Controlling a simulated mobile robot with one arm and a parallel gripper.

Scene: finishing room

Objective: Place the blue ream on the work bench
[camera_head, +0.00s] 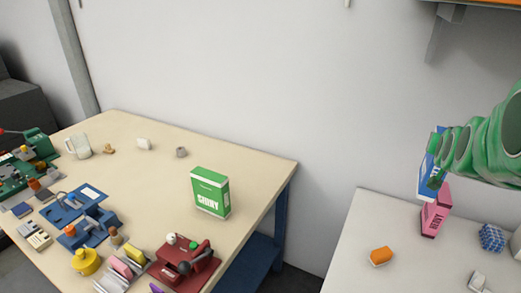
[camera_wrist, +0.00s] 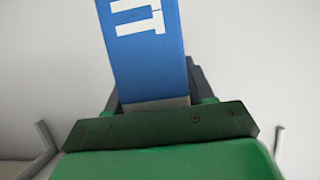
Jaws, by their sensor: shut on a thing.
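The blue ream (camera_head: 426,181) is held upright at the end of my green arm, above the white table at the right in the head view. Its blue face with white letters fills the top middle of the wrist view (camera_wrist: 148,60). My gripper (camera_head: 438,172) is shut on it; the fingertips are mostly hidden. The bench with a pale wooden top and blue legs (camera_head: 255,175), apparently the work bench, stands at the left, away from my gripper. A green ream (camera_head: 210,192) stands upright near its right side.
Tools and small items crowd the bench's left and front. Its back right is clear. A gap separates the tables.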

